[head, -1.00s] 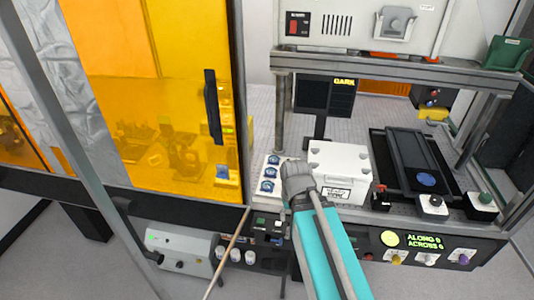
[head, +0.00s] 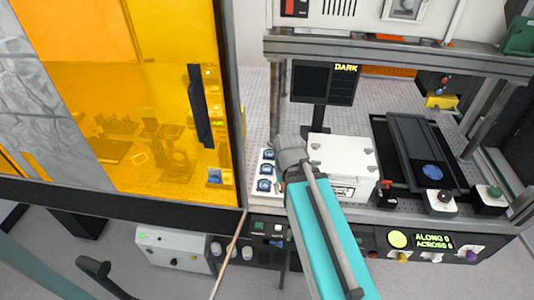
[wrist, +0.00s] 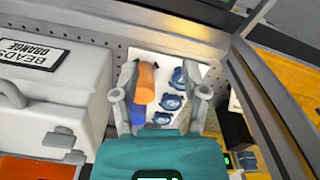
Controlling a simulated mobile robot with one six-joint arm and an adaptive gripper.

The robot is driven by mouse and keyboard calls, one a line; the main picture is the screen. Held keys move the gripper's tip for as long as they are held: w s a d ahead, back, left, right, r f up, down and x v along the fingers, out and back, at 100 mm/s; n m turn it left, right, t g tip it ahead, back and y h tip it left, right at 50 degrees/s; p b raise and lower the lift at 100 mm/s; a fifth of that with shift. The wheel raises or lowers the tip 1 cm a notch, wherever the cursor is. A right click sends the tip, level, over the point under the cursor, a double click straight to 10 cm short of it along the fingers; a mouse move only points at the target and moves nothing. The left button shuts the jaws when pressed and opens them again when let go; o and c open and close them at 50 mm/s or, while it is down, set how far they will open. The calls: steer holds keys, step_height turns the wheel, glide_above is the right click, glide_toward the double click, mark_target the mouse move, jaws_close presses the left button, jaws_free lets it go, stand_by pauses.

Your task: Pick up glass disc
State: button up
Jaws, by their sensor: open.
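Several small blue-and-white round pieces, which may be glass discs in dark mounts, sit in a row on a white tray (head: 254,186). One mounted disc (head: 263,184) shows at the tray's front in the head view. In the wrist view, one disc piece (wrist: 172,102) lies between the fingers of my gripper (wrist: 165,86). My gripper is open above the tray and holds nothing. An orange cylinder (wrist: 146,76) and a blue piece stand close by the left finger. Another blue disc (head: 432,172) lies on the black stage (head: 412,140).
A white case (head: 342,158) labelled for beads stands right of the tray. An amber-windowed enclosure (head: 150,100) rises to the left. A frame post (head: 275,105) stands behind the tray. A monitor (head: 325,85) reading DARK is behind the case. A control panel runs along the front.

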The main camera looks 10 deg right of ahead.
steer(key=o, duration=0.3)
steer(key=shift+o, duration=1.2)
steer(key=shift+w, duration=0.25)
steer(key=shift+o, duration=0.3)
steer(key=w+r+n+p, duration=0.1)
steer(key=w+n, duration=0.7)
steer(key=w, duration=0.7)
steer(key=shift+h, duration=0.3)
steer(key=w+a+r+n, duration=0.1)
steer(key=w+n, duration=0.7)
steer(key=w, duration=0.6)
steer(key=shift+n+h+p, duration=0.3)
steer(key=shift+h+p, duration=0.1)
steer(key=shift+p, duration=0.05)
steer(key=b, duration=0.9)
glide_above(269, 153)
steer(key=f, duration=0.8)
steer(key=shift+w+a+f, duration=0.1)
steer(key=shift+a+f, duration=0.15)
steer(key=shift+a, duration=0.1)
